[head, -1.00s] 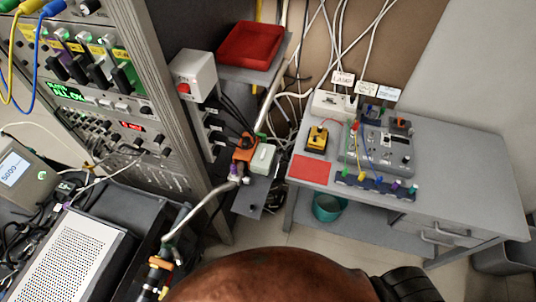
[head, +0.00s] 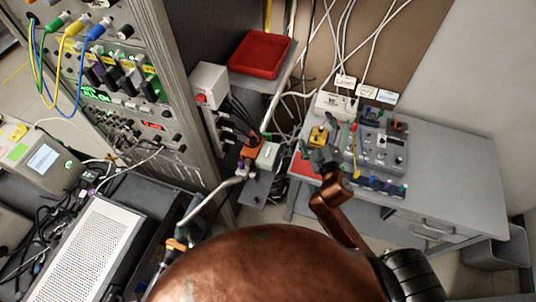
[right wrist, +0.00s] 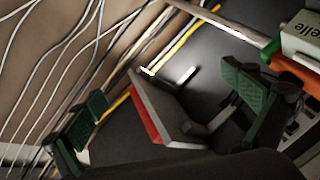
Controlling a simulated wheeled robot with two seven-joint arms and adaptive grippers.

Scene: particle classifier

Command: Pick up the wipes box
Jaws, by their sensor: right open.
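A small pale green-white box (head: 267,155) sits on the low grey shelf by the rack, beside an orange fitting; I take it as the wipes box. In the right wrist view a pale box with lettering ending in "elle" (right wrist: 302,33) shows cut off at the upper right. My right gripper (head: 317,161) is over the left part of the grey table, to the right of the pale box and apart from it. In the right wrist view its dark green fingers (right wrist: 167,108) are wide apart, with nothing held between them. My left gripper is not in view.
A red tray (head: 259,54) sits on the upper shelf. The grey table (head: 455,170) carries a yellow device (head: 318,135) and a control panel (head: 378,147). Cables (head: 330,45) hang behind. The instrument rack (head: 165,70) bounds the left side.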

